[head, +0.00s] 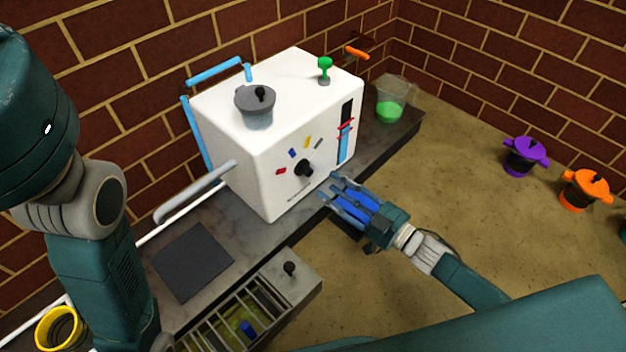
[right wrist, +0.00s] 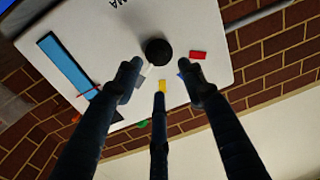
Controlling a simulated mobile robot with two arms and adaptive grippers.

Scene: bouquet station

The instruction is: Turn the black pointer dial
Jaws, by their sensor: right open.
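The black pointer dial (head: 304,168) sits on the front face of the white box (head: 262,180). Red, blue, yellow and grey marks are set in an arc around it. In the right wrist view the dial (right wrist: 158,52) lies beyond my fingertips, with the yellow mark (right wrist: 163,87) nearer. Which way the pointer faces is too small to tell. My right gripper (head: 328,188) is open and empty, just below and to the right of the dial, apart from it. Its three spread fingers (right wrist: 160,73) point toward the panel. My left arm comes in at the left; its gripper is out of view.
A blue slider scale (head: 344,140) is right of the dial. A grey pot (head: 255,107) and a green knob (head: 324,68) are on top of the box. A jug with green liquid (head: 390,105) stands behind right. An open drawer (head: 305,290) juts out below.

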